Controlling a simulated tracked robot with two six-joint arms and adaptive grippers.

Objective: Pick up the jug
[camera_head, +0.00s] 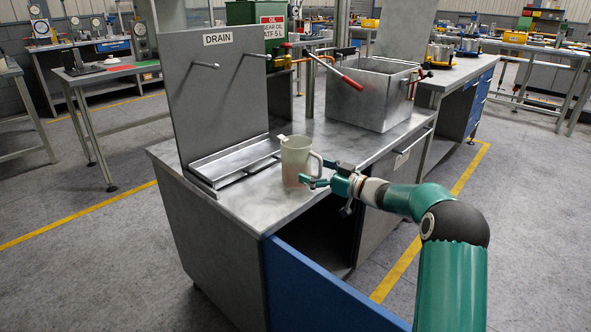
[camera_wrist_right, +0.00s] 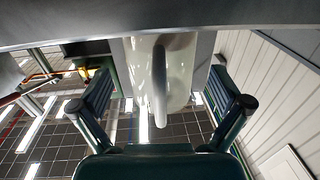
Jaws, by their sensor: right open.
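The jug (camera_head: 295,160) is pale, translucent and upright on the steel bench top, with its handle on the right side facing my right gripper. My right gripper (camera_head: 318,178) is open beside the jug's handle, at about the height of the jug's lower half. In the right wrist view, the jug (camera_wrist_right: 180,78) is at the top centre, and its handle runs down the middle, between the two spread fingers of the right gripper (camera_wrist_right: 160,90). No finger visibly closes on the handle. My left gripper is not in view.
The steel bench (camera_head: 255,205) has an upright panel marked DRAIN (camera_head: 215,95) with pegs and a shallow tray (camera_head: 235,162) left of the jug. A metal tank (camera_head: 370,93) with a red-handled lever stands behind. A blue panel (camera_head: 325,287) juts out below the bench's front edge.

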